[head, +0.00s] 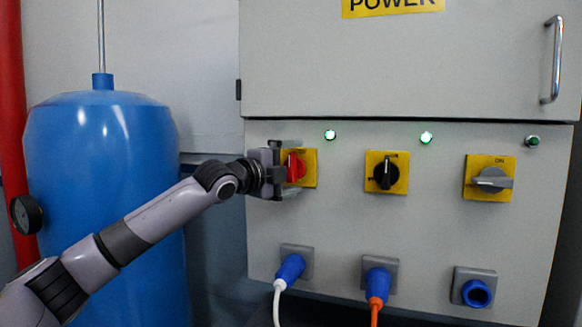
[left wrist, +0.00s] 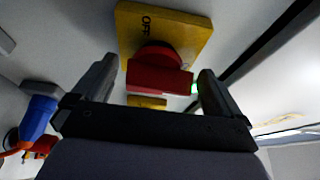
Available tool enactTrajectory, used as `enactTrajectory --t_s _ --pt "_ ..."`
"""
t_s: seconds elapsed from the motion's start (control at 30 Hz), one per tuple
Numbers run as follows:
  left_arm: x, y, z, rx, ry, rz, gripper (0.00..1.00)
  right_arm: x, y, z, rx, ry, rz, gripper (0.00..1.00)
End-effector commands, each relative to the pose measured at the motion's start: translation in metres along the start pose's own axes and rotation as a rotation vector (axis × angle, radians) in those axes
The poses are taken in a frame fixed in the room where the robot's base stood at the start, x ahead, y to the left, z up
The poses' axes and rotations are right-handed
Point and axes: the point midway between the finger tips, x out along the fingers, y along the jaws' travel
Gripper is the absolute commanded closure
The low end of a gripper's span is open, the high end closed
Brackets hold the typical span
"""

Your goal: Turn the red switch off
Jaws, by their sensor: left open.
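The red switch (head: 297,168) is a red rotary knob on a yellow square plate, at the left of the grey panel's row of switches. In the left wrist view the red switch (left wrist: 160,74) lies straight ahead, with the word OFF readable on its yellow plate (left wrist: 190,32). My left gripper (head: 280,170) is at the left side of the switch and hides part of the plate. In the left wrist view its open fingers (left wrist: 157,70) stand on either side of the red knob, with gaps visible. I cannot tell whether either finger touches it. My right gripper is not in view.
A black switch (head: 386,173) and a grey switch (head: 490,179) sit to the right. Green lamps (head: 330,134) glow above the red and black switches. Plugs with cables (head: 289,270) hang below. A blue tank (head: 100,170) and a red pipe (head: 12,130) stand at left.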

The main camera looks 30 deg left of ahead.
Motion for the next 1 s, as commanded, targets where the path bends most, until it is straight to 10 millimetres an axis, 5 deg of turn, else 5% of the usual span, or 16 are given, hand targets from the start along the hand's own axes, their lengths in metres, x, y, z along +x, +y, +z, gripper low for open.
enactTrajectory --t_s 0.13,0.3,0.67,1.0 --pt "0.0 0.0 0.0 0.0 0.0 0.0 0.0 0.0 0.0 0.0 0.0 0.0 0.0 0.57" --pt "0.0 0.0 0.0 0.0 0.0 0.0 0.51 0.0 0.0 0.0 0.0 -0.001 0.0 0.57" --pt "0.0 0.001 0.0 -0.037 0.001 -0.015 0.51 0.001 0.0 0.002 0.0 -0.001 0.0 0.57" --pt "0.0 0.004 0.0 -0.246 0.003 -0.1 0.51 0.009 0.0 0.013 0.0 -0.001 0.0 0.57"
